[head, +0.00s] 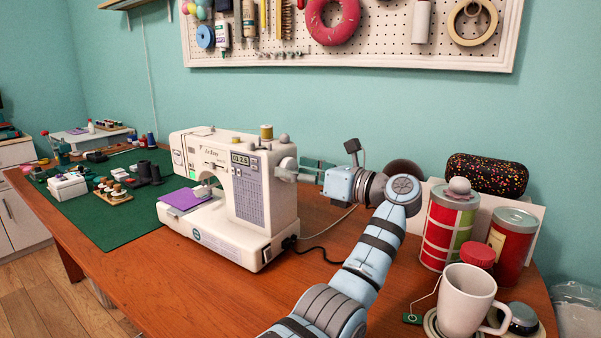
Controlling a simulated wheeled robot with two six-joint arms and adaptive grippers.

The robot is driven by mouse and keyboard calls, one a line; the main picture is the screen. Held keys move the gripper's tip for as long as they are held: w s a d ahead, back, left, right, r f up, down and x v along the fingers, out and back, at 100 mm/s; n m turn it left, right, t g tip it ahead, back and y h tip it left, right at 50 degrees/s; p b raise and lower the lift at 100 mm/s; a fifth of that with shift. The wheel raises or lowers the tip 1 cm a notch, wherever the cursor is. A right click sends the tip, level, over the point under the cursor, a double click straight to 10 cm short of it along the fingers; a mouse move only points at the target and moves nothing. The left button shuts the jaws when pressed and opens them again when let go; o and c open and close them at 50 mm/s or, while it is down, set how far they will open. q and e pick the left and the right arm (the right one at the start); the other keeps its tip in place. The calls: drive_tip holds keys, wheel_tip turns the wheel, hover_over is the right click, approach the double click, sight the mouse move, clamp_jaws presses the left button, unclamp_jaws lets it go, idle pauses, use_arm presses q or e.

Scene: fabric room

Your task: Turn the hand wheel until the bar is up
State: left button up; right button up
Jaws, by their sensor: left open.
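A white sewing machine (255,222) stands on the wooden table, with a purple cloth (185,199) at its needle area. Its pale hand wheel (286,168) is on the right end. My left gripper (301,170) is open, with its greenish fingers pointing left at the wheel. The fingertips are at or very close to the wheel, and I cannot tell whether they touch it. The bar is in the shaded gap under the machine's head (203,184), too small to tell its height. My right gripper is out of view.
A white mug (465,300), a red-striped tin (448,225), a red can (511,245) and a speckled black case (486,174) crowd the right end. A green mat (112,221) with sewing items is left.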

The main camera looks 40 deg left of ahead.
use_arm(q)
drive_tip(key=w+d, duration=0.1)
drive_tip(key=d, duration=1.1)
drive_tip(key=shift+w, duration=0.2)
